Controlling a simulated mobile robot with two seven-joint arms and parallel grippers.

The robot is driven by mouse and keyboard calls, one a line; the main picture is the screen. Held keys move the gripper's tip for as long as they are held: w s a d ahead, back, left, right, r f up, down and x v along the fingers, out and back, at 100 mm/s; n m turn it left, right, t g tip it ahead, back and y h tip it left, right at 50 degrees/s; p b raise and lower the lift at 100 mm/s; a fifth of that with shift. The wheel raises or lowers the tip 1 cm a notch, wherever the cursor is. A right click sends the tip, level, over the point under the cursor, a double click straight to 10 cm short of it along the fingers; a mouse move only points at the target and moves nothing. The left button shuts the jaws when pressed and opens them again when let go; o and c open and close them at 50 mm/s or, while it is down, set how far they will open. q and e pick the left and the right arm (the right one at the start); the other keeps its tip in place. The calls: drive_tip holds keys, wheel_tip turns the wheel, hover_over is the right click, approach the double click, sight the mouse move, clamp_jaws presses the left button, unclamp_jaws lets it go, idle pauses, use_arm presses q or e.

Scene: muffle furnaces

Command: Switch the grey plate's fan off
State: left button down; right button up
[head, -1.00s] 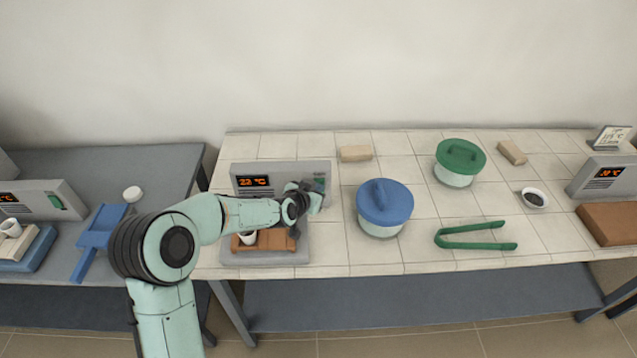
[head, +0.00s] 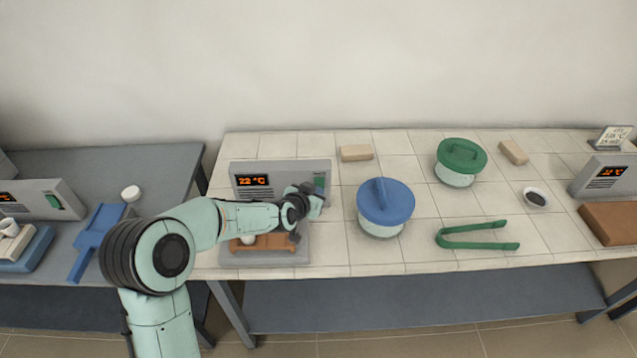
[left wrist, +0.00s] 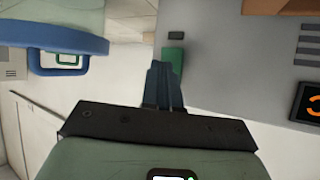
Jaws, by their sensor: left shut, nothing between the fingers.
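The grey plate (head: 282,171) stands at the left of the tiled bench, with a lit orange display (head: 253,181) on its upright panel. A green switch (head: 319,181) is at the panel's right end and also shows in the left wrist view (left wrist: 174,58). My left gripper (head: 316,203) is just in front of the panel, by the switch. In the left wrist view its closed fingers (left wrist: 162,70) overlap the switch's edge; I cannot tell whether they touch it. They hold nothing. My right gripper is out of view.
A brown block (head: 263,243) lies on the plate's base, below my arm. A blue-lidded pot (head: 385,204) stands close to the right. Green tongs (head: 476,236), a green-lidded pot (head: 460,161) and tan blocks (head: 356,153) are farther away.

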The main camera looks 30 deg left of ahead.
use_arm(q)
drive_tip(key=s+d, duration=0.1)
drive_tip(key=s+b, duration=0.1)
drive_tip(key=s+d+b, duration=0.1)
drive_tip(key=s, duration=0.1)
drive_tip(key=shift+s+d+f, duration=0.1)
drive_tip(key=shift+d+f, duration=0.15)
drive_tip(key=shift+d, duration=0.05)
idle(0.5)
